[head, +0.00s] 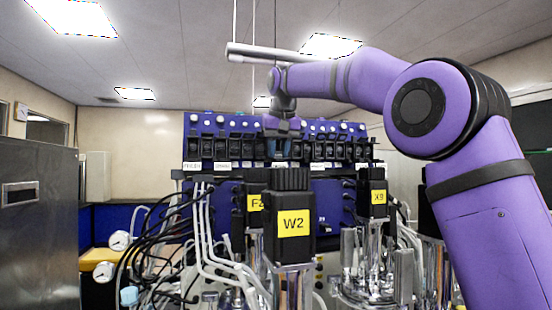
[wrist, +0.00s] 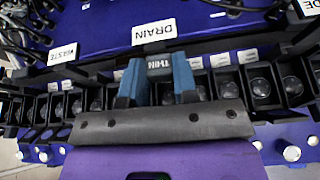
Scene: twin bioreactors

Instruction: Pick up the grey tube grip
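My gripper (head: 279,150) points down in front of the blue panel's row of black modules in the head view. In the wrist view its two blue fingers (wrist: 160,72) stand apart. A small grey piece with light lettering (wrist: 160,66) shows in the gap between them; I cannot tell whether the fingers touch it or whether it is the grey tube grip. No other thing can be made out clearly as the grey tube grip.
A row of black modules (wrist: 228,88) runs along the blue panel on both sides of my gripper. A WASTE label (wrist: 62,54) is at left. Black-topped vessels marked W2 (head: 293,224) and X3 (head: 378,197), with tubes and cables, stand in front. A steel cabinet (head: 38,235) is at left.

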